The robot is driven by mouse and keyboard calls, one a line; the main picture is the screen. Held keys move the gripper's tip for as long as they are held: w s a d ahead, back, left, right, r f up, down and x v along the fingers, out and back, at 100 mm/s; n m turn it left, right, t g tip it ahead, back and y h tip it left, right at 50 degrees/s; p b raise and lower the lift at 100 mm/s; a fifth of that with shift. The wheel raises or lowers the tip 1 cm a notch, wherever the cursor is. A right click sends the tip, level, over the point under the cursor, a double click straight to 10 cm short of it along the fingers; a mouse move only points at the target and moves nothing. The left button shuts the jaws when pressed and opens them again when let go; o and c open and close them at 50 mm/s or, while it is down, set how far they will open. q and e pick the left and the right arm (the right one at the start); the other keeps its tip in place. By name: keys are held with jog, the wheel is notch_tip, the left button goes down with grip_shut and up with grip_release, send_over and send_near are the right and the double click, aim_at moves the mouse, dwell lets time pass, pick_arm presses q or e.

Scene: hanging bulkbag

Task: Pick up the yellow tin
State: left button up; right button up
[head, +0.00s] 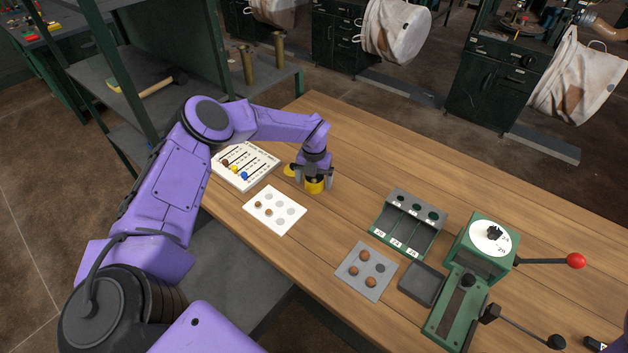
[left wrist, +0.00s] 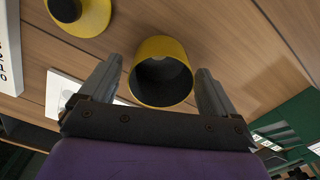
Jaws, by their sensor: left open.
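The yellow tin (head: 314,187) stands on the wooden table, partly hidden by my left gripper. In the left wrist view the tin (left wrist: 160,96) shows its open mouth and dark inside. My left gripper (head: 313,178) is open above it, pointing down. In the left wrist view the gripper's fingers (left wrist: 157,75) are on either side of the tin, with a gap showing at each side. My right gripper is out of view.
A white bead board (head: 243,166) and a white card with brown discs (head: 274,210) lie left of the tin. A green slotted rack (head: 409,224), grey plate (head: 366,271) and green lever press (head: 482,250) stand to the right. Table behind the tin is clear.

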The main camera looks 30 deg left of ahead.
pick_arm(q)
jog(key=c, duration=1.2)
jog(key=shift+c, duration=0.2)
jog(key=shift+r, duration=0.15)
